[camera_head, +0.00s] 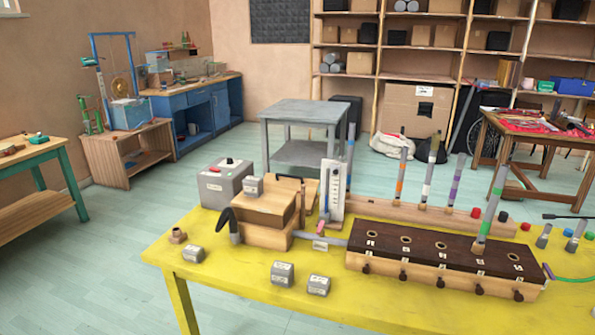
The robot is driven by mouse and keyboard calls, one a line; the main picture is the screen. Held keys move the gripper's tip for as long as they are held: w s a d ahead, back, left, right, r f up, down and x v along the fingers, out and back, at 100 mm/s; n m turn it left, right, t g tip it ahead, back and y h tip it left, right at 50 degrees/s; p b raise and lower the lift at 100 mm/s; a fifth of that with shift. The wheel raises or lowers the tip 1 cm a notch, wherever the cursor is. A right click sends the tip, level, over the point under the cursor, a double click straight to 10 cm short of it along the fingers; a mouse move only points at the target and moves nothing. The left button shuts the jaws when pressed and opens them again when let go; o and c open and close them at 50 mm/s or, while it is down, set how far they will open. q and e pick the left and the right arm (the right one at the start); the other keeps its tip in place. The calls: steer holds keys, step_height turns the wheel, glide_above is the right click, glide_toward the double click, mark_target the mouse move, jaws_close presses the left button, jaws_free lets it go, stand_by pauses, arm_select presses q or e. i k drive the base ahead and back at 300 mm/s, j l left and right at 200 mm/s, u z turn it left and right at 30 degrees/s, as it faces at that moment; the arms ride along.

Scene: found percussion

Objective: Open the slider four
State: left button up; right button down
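A long wooden box (420,275) with a dark top stands on the yellow table. Its top has a row of round holes, and a row of dark slider knobs sticks out of its front face. The knob fourth from the left (479,289) sits below the fourth hole. A grey tube with a green band (487,215) stands upright, slightly tilted, at that fourth hole. Small white labels mark the holes and knobs, but they are too small to read. I cannot tell whether any slider is open. Neither of my grippers is in view.
The yellow table (225,265) also holds a wooden bellows-like box (262,215), a grey box with a red button (225,183), small grey blocks (283,273) and a rear rack (400,211) of banded tubes. A green hose (575,279) leaves the right end.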

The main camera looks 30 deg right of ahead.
mark_target(478, 291)
steer(key=z, duration=1.75)
